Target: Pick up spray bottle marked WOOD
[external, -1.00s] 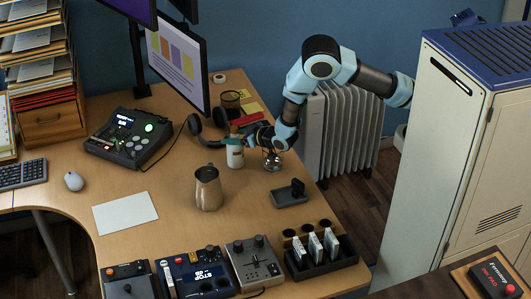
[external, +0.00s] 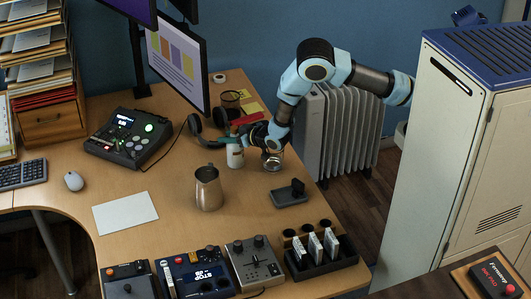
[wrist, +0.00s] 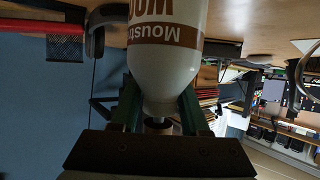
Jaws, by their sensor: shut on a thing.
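The spray bottle (external: 235,157) is white and stands upright at the back right of the desk in the external view. In the wrist view the bottle (wrist: 166,70) appears upside down, with a brown label band and cut-off lettering that reads like "WOO". My gripper (external: 231,141) reaches in from the right at the bottle's top. In the wrist view its dark green fingers lie on both sides of the bottle's shoulder and neck, shut on it. The spray head is mostly hidden by my gripper. I cannot tell whether the base touches the desk.
A glass jar (external: 272,159) stands close to the right, below my wrist. A metal pitcher (external: 208,188) is in front. Headphones (external: 196,127) and a mesh cup (external: 231,99) are behind. A dark tray (external: 290,195) lies at front right. The desk left of the pitcher holds white paper (external: 125,213).

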